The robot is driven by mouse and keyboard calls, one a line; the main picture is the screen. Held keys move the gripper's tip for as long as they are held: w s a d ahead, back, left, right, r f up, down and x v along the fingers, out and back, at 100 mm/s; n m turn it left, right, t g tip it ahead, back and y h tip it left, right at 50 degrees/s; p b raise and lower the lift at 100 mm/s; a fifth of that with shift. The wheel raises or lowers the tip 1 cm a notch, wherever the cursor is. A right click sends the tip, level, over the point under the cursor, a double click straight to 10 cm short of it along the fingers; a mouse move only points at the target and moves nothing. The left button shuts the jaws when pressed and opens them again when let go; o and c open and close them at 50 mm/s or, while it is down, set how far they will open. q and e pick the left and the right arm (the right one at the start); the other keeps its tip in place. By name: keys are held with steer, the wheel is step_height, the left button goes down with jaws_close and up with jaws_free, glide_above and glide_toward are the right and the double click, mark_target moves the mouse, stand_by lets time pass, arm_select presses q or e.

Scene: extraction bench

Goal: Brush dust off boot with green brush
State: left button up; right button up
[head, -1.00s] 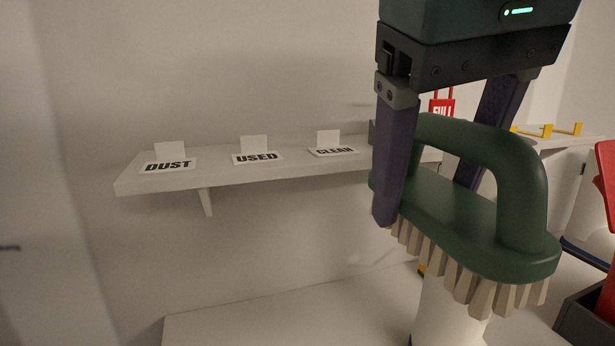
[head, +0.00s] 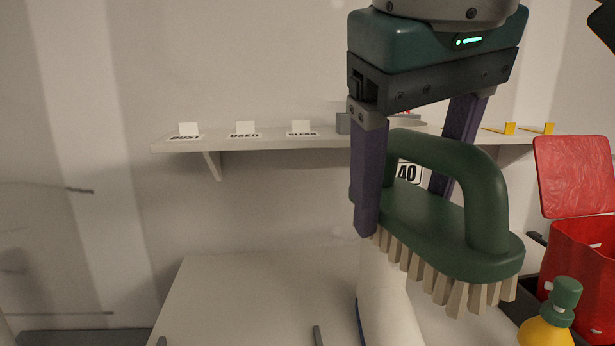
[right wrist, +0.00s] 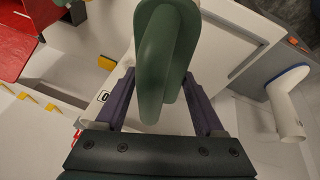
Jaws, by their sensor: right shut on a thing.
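My right gripper (head: 408,205) is shut on the green brush (head: 440,228), holding it by its body with the looped handle up. Its pale bristles point down and hang free in the head view. The green brush (right wrist: 165,55) also shows between the purple fingers in the right wrist view. A white upright cylindrical thing (head: 385,300) stands behind and below the bristles; I cannot tell whether it is part of a boot. My left gripper is not in view.
A wall shelf (head: 270,143) carries cards reading DUST, USED and CLEAN. A red bin with a raised lid (head: 575,180) and a yellow bottle with a green top (head: 550,320) stand at the right. The pale bench top (head: 250,290) is clear at the left.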

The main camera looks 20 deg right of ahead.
steer(key=w+d+f+n+h+b, duration=0.45)
steer(key=w+d+f+n, duration=0.35)
steer(key=w+f+n, duration=0.4)
steer(key=s+d+f+n+t+y+b, duration=0.1)
steer(key=s+f+n+t+y+b, duration=0.35)
steer(key=n, duration=0.45)
steer(key=s+f+n+t+y+b, duration=0.1)
steer(key=f+n+t+y, duration=0.35)
steer(key=n+t, duration=0.3)
steer(key=shift+n+h, duration=0.35)
steer(key=shift+n, duration=0.1)
steer(key=w, duration=0.2)
steer(key=w+d+b, duration=0.1)
steer(key=w, duration=0.2)
steer(key=shift+w+d+f+b, duration=0.35)
steer(key=shift+w, duration=0.1)
steer(key=shift+w+d+b, duration=0.3)
steer(key=shift+w+b, duration=0.05)
steer(key=shift+w, duration=0.5)
